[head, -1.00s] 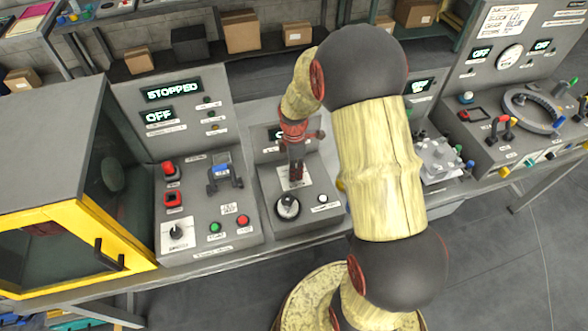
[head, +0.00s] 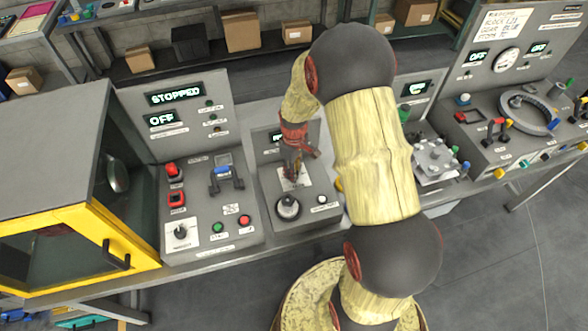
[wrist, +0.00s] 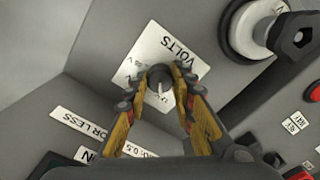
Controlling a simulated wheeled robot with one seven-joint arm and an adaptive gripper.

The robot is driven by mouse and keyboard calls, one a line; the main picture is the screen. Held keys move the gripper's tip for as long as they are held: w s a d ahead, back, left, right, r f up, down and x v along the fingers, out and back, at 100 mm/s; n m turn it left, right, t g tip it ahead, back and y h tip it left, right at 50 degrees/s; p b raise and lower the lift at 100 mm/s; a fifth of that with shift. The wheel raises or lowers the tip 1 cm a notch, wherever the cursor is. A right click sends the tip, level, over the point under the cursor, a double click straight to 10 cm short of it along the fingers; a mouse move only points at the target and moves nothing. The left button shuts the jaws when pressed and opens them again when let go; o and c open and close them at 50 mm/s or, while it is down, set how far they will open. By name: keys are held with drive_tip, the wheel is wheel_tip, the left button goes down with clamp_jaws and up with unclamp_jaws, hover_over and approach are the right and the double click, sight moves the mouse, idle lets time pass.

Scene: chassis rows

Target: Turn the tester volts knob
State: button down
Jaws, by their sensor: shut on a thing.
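The volts knob (wrist: 160,78) is a small dark round knob with a pale pointer line, on a white plate marked VOLTS (wrist: 150,50) in the wrist view. My gripper (wrist: 158,90) has its two yellow-and-dark fingers on either side of the knob and is shut on it. In the head view my gripper (head: 291,176) points down onto the sloped top of the grey tester box (head: 330,215). The knob is hidden behind the fingers there. The tester's display (head: 276,137) is partly covered by my wrist.
A larger round knob (head: 288,207) and a white button (head: 322,199) sit close in front of my gripper. To the left is a panel with a blue-handled lever (head: 223,172) and a STOPPED display (head: 175,94). A yellow-framed cabinet (head: 85,261) stands at far left.

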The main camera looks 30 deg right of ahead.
drive_tip(key=m+p, duration=0.1)
drive_tip(key=m, duration=0.5)
drive_tip(key=m+p, duration=0.1)
drive_tip(key=m, duration=0.5)
drive_tip(key=shift+m, duration=0.4)
drive_tip(key=m+p, duration=0.1)
drive_tip(key=m, duration=1.1)
drive_tip(key=shift+m+p, duration=0.3)
drive_tip(key=shift+m, duration=0.1)
drive_tip(key=c, duration=1.5)
unclamp_jaws()
drive_tip(key=shift+r, duration=0.1)
